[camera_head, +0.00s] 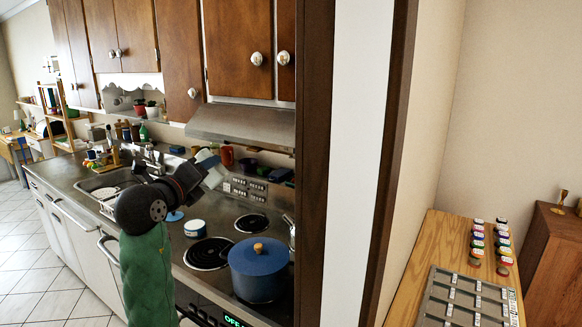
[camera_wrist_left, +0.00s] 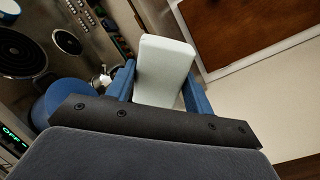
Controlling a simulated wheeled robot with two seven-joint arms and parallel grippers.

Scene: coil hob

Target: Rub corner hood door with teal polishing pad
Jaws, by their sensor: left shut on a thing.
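My left gripper (camera_head: 206,172) reaches over the counter in front of the hob in the head view. In the left wrist view, its blue fingers (camera_wrist_left: 160,92) are shut on a pale, whitish-teal block, the polishing pad (camera_wrist_left: 165,68). The pad sticks out past the fingertips. Brown wooden doors with round knobs hang above the range hood (camera_head: 240,125): a wide one (camera_head: 235,45) and a narrower one (camera_head: 286,45) at the right. I cannot tell which is the corner hood door. A brown panel (camera_wrist_left: 235,35) shows beyond the pad, apart from it. My right gripper is out of view.
A blue pot (camera_head: 258,272) with a lid stands on the hob near a bare coil (camera_head: 208,254). A white and blue tub (camera_head: 195,229) stands beside the coils. A dark wooden post (camera_head: 314,170) borders the kitchen on the right. The hood juts out below the doors.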

